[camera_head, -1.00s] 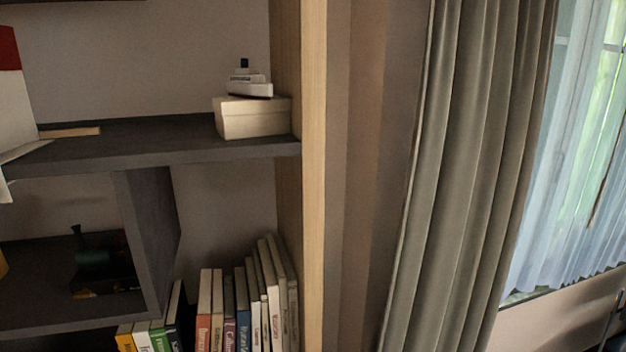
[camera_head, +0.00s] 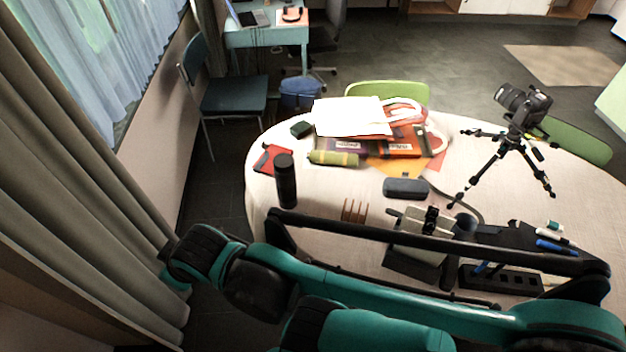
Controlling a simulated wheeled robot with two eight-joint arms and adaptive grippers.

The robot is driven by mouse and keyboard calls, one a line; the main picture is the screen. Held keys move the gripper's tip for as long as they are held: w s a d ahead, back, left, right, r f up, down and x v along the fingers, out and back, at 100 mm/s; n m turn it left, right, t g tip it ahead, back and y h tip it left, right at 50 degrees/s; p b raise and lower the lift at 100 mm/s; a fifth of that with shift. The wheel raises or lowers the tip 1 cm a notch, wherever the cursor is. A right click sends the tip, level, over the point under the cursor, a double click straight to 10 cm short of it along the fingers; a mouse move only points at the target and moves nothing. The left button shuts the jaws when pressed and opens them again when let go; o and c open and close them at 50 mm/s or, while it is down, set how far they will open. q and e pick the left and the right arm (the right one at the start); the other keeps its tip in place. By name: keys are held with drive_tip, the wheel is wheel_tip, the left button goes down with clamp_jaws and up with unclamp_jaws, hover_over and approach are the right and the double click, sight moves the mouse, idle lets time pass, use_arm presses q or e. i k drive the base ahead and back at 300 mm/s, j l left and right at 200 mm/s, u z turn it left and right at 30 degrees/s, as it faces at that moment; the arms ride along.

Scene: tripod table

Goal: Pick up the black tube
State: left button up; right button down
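The black tube (camera_head: 286,183) stands upright near the left edge of the white-clothed table (camera_head: 325,205). It is a dark cylinder with a slightly distinct top part, and its whole side shows. Teal and black links of my own arm cross the lower part of the view, in front of the table. No gripper fingers can be made out, and nothing of mine is seen touching the tube.
A red-and-black item (camera_head: 272,158), a green roll (camera_head: 333,158) and a dark case (camera_head: 405,188) lie near the tube. A camera on a tripod (camera_head: 513,145) stands at right. A blue chair (camera_head: 232,95) and curtain (camera_head: 75,170) are left. Bare cloth lies right of the tube.

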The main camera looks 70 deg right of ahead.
sight(286, 183)
drive_tip(key=z, duration=2)
drive_tip(key=i+l+z, duration=0.55)
drive_tip(key=i+j, duration=0.05)
drive_tip(key=j, duration=0.05)
